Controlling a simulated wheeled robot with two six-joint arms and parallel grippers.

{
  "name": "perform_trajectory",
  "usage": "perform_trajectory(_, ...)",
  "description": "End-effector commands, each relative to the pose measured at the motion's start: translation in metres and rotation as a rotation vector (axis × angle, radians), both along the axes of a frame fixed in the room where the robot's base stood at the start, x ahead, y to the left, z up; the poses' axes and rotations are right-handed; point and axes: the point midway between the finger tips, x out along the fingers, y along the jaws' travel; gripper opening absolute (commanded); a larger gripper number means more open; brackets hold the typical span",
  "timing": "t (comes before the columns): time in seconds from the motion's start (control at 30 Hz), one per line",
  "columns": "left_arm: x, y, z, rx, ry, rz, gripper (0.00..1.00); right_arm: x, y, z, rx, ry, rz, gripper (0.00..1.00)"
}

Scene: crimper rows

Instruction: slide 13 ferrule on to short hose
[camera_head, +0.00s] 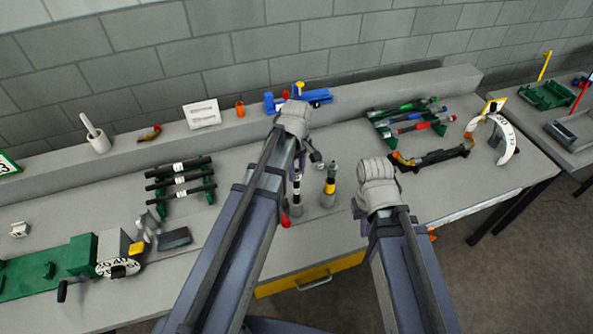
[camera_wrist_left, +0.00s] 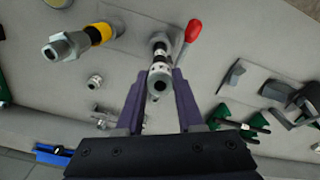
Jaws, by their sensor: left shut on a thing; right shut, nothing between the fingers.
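My left gripper (camera_wrist_left: 160,80) is shut on a small metal ferrule (camera_wrist_left: 160,74), whose open end faces the left wrist camera. Behind the ferrule, in line with it, a short dark hose (camera_wrist_left: 178,42) stands upright in a holder with a red lever (camera_wrist_left: 193,29). The short hose also shows in the head view (camera_head: 297,188), with pale bands. The ferrule appears to be at the hose's top end; how far it covers the hose cannot be told. My right gripper (camera_head: 377,185) is above the bench's front, right of the hose, with its fingers hidden behind its wrist.
A grey stand with a yellow-banded fitting (camera_head: 329,186) is close right of the hose. Small metal fittings (camera_head: 316,159) lie nearby. A green crimper (camera_head: 75,265) is at the left.

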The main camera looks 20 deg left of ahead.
Motion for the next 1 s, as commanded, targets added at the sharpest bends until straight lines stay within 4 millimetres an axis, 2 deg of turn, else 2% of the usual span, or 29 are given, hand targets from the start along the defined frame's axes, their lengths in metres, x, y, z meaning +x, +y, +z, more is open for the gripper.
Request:
perform_trajectory(0.37,0.0000,0.0000,-0.0102,0.000,0.000,0.000,0.00,0.0000,0.0000,-0.0103,0.000,0.000,0.000,0.00)
perform_trajectory(0.4,0.0000,0.0000,-0.0090,0.000,0.000,0.000,0.40,0.0000,0.0000,-0.0089,0.000,0.000,0.000,0.00)
perform_trajectory(0.7,0.0000,0.0000,-0.0087,0.000,0.000,0.000,0.71,0.0000,0.0000,-0.0087,0.000,0.000,0.000,0.00)
perform_trajectory(1.0,0.0000,0.0000,-0.0087,0.000,0.000,0.000,0.71,0.0000,-0.0001,-0.0087,-0.001,0.000,0.006,0.00)
